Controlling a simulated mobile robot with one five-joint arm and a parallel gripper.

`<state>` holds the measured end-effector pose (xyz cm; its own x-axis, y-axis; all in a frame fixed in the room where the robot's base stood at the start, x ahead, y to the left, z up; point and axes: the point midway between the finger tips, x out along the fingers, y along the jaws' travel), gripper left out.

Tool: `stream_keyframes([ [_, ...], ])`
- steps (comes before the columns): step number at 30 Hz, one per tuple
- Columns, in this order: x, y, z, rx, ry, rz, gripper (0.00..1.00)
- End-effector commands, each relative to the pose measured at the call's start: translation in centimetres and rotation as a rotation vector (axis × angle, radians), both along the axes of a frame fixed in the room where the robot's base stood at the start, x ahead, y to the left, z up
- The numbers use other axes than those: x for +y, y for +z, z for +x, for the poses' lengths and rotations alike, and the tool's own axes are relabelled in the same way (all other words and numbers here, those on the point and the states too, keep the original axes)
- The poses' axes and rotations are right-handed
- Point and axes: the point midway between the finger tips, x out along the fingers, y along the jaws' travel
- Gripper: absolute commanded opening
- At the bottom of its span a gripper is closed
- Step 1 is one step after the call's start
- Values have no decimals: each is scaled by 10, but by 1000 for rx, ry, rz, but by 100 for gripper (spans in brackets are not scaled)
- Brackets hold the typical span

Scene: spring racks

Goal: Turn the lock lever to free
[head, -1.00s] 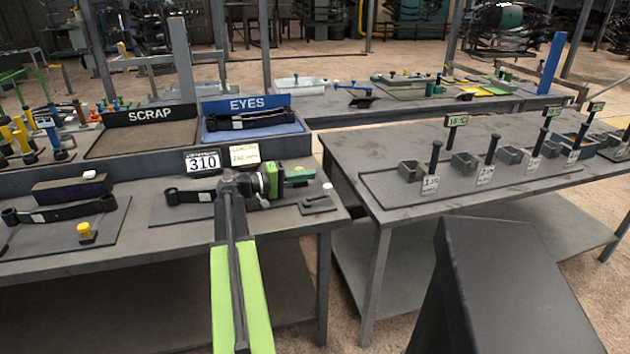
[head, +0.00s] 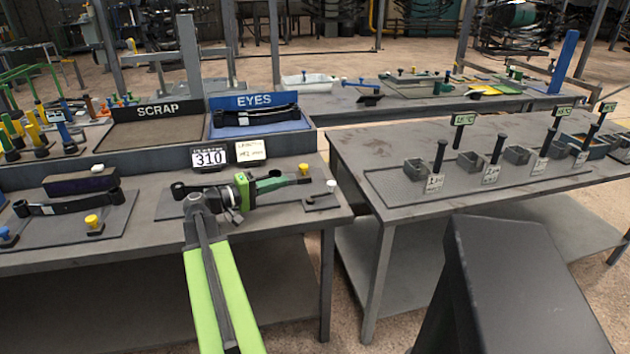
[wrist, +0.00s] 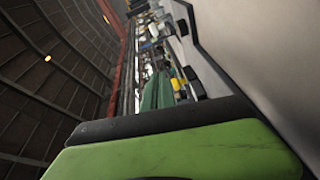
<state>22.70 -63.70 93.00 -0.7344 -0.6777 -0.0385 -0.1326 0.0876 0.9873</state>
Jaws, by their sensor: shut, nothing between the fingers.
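My gripper (head: 246,190) is low over the front left bench, at the end of my green arm. It is shut and holds nothing. Just right of it is a green bar-like part (head: 276,182), with an orange knob (head: 304,169) beyond its right end. Which part is the lock lever, and its setting, I cannot tell. A small plate with a white-knobbed post (head: 330,184) lies farther right. A black spring leaf (head: 182,188) shows partly behind my wrist. In the wrist view, a green surface fills the bottom and the fingertips cannot be made out.
The 310 sign (head: 209,158) and a pale card (head: 250,151) stand behind my gripper. The SCRAP tray (head: 155,132) and EYES tray (head: 263,128) are behind them. A second bench (head: 400,226) with upright black posts is to the right, across a narrow gap.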

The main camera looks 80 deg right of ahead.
Motion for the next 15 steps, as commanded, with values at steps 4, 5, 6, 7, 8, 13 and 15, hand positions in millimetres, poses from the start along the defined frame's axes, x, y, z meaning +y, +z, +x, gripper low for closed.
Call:
stream_keyframes([
  [4, -8, -1, -9, 0, -5, 0, 0],
  [5, -11, -1, -12, 0, -5, 0, 0],
  [6, -16, -1, -18, 0, -6, 0, 0],
  [7, -20, -2, -23, 0, -7, 0, 0],
  [8, -25, -2, -28, 0, -8, 0, 0],
  [13, -51, -4, -56, 0, -9, 1, 0],
  [15, -62, -4, -68, 0, -10, 1, 0],
])
